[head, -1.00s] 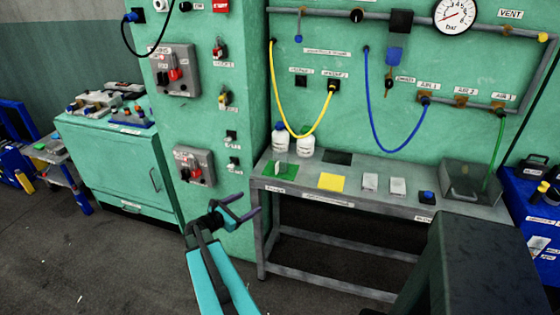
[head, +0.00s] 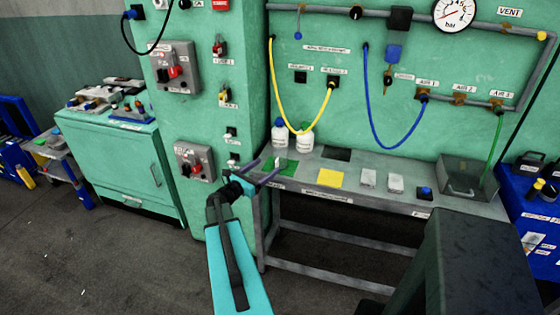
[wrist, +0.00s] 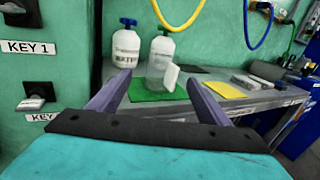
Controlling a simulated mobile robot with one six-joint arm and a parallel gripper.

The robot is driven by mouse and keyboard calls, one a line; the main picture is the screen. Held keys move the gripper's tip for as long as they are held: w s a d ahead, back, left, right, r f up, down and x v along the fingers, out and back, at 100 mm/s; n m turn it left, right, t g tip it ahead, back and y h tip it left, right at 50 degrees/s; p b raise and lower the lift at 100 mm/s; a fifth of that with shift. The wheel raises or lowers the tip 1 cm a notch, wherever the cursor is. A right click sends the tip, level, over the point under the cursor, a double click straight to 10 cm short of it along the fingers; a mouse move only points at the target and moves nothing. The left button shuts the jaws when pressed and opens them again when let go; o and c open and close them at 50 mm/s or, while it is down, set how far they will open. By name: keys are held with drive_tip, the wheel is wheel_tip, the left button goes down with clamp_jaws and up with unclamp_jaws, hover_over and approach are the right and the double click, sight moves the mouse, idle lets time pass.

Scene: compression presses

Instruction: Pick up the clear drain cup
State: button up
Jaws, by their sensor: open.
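A clear, see-through cup (wrist: 157,80) appears to stand on the green mat (wrist: 143,95) at the left end of the grey bench, in front of a white bottle. Its outline is faint, and a pale flat piece (wrist: 171,77) shows at its right side. In the head view the green mat (head: 288,171) is partly behind my gripper, and the cup is hard to make out. My gripper (head: 265,168) is open and empty at the bench's left end. In the wrist view, its two purple fingers (wrist: 158,78) frame the cup from in front, apparently short of it.
Two white bottles, blue-capped (wrist: 125,45) and green-capped (wrist: 162,47), stand behind the mat. A yellow hose (head: 280,110) hangs above. A yellow pad (head: 331,178) and two pale blocks lie to the right. A control pillar (head: 210,120) stands at left.

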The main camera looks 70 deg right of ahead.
sight(285, 152)
drive_tip(key=shift+p+x, duration=1.2)
drive_tip(key=shift+x, duration=2.7)
drive_tip(key=shift+s+d+r, duration=0.1)
drive_tip(key=p+x, duration=0.2)
drive_tip(key=shift+s+d+r, duration=0.1)
drive_tip(key=shift+d+r, duration=0.2)
drive_tip(key=shift+p+x, duration=0.6)
drive_tip(key=shift+x, duration=0.6)
drive_tip(key=shift+s+f, duration=0.1)
drive_tip(key=shift+f, duration=0.05)
drive_tip(key=c, duration=1.1)
